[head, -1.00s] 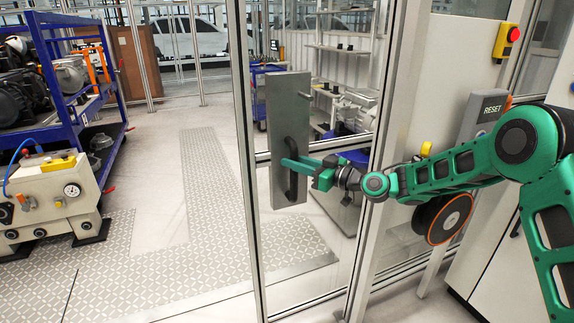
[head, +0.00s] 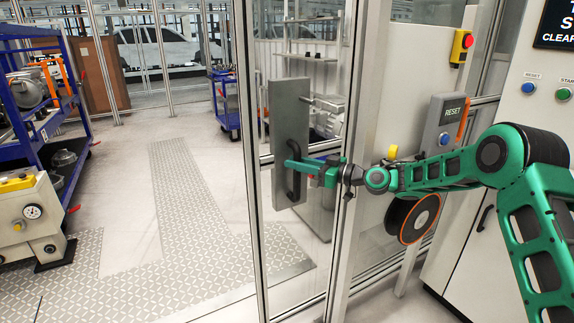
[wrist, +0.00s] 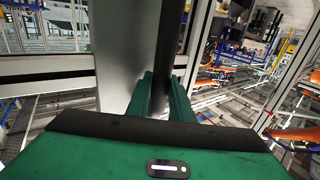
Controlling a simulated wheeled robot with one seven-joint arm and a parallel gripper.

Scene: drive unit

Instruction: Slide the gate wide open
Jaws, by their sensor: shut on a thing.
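The gate (head: 249,150) is a tall metal-framed clear panel in the head view. It carries a grey plate (head: 288,108) with an upright black handle (head: 295,188). My gripper (head: 298,165) is shut on the handle, reaching in from the right. In the wrist view the two green fingers (wrist: 163,95) close around the dark handle bar (wrist: 170,40). Part of the handle is hidden by the fingers. The gate's left upright stands well away from the blue rack, with open floor to its left. Its right part overlaps the fixed post (head: 350,150).
The walkway of patterned floor plates (head: 190,200) left of the gate is clear. A blue rack (head: 70,110) and a beige machine unit (head: 32,215) stand at the left. A RESET box (head: 445,122) and a grey cabinet (head: 510,150) are close to my arm at the right.

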